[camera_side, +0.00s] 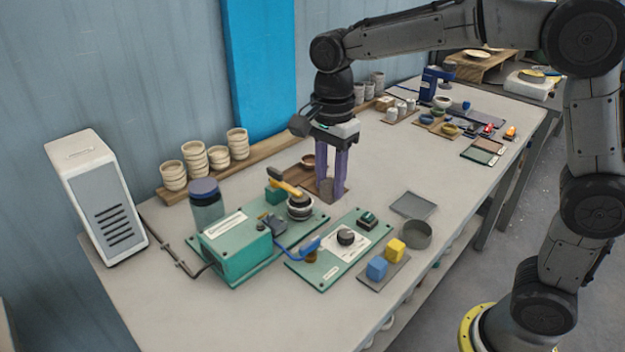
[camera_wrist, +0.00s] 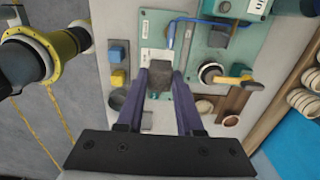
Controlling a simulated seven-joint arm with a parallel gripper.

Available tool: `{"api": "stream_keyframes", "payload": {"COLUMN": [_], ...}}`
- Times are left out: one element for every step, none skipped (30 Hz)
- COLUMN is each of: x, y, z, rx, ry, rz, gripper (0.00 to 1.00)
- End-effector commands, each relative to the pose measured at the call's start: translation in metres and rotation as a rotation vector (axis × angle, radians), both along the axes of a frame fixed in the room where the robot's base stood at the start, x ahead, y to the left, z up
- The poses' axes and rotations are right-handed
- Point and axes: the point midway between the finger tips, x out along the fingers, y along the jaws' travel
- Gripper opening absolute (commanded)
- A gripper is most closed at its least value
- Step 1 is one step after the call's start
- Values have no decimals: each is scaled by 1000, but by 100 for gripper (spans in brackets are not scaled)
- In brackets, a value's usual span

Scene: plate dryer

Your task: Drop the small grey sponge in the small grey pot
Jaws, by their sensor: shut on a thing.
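My gripper (camera_side: 331,192) points down over the middle of the table, and its purple fingers are shut on the small grey sponge (camera_side: 327,187). In the wrist view the sponge (camera_wrist: 159,75) shows as a dark grey block between the fingertips (camera_wrist: 161,82). The small grey pot (camera_side: 417,235) is round and open-topped. It stands near the table's front edge, to the right of the gripper in the side view. In the wrist view the pot (camera_wrist: 118,98) is left of the fingers, partly hidden by one finger. I cannot tell how high the sponge is above the table.
A yellow cube (camera_side: 395,250) and a blue cube (camera_side: 377,268) sit beside the pot. A flat grey tray (camera_side: 413,205) lies behind it. Green panels with a knob (camera_side: 346,237) and a yellow-handled device (camera_side: 300,206) are left of the gripper. Stacked cups (camera_side: 194,158) stand along the wall.

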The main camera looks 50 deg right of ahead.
Motion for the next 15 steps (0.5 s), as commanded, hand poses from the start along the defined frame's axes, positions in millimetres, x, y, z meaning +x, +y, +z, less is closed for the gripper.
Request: {"api": "stream_keyframes", "payload": {"x": [-2, -2, -3, -4, -6, -9, -11, -13, -17, -21, -24, -30, -34, -40, -47], "y": [0, 0, -1, -1, -2, -6, -11, -18, -29, -38, -47, -60, -70, -80, -94], "z": [1, 1, -2, -5, -8, -12, -16, -20, -26, -29, -33, -38, -42, -46, -50], "rx": [1, 2, 3, 3, 2, 2, 2, 2, 1, 1, 1, 0, 0, -1, -1], "ry": [-5, -12, -16, -16, -16, -18, -17, -18, -18, -18, -19, -17, -17, -16, -15], "rz": [9, 18, 33, 46, 54, 62, 63, 58, 48, 36, 24, 3, -15, -34, -61], "gripper": [0, 0, 0, 0, 0, 0, 0, 0, 0, 0, 0, 0, 0, 0, 0]}}
